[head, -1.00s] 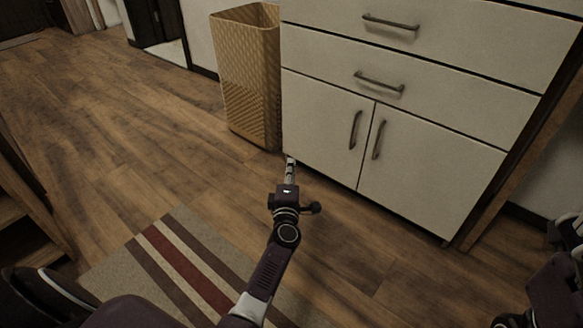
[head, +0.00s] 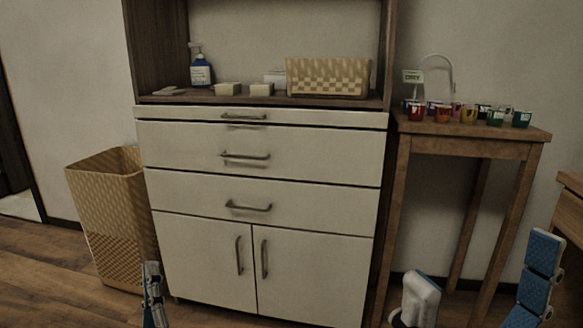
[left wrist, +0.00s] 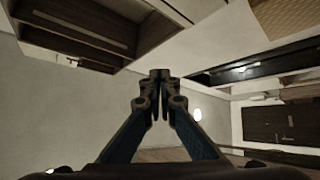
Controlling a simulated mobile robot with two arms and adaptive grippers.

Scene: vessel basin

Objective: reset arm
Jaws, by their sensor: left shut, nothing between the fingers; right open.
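My left gripper (head: 152,268) shows at the bottom left of the head view, in front of the wicker bin and the cabinet's left edge. In the left wrist view its two fingers meet at the tips (left wrist: 160,74), with nothing between them. My right gripper (head: 480,268) is at the bottom right of the head view. Its blue-padded fingers stand wide apart with nothing between them. The lower parts of both grippers are cut off by the frame edge.
A white cabinet (head: 310,206) with drawers and doors stands ahead. A wicker bin (head: 112,215) is at its left. A wooden stand (head: 470,150) at its right bears several coloured cups (head: 444,114). Bare floor (head: 40,270) shows at left.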

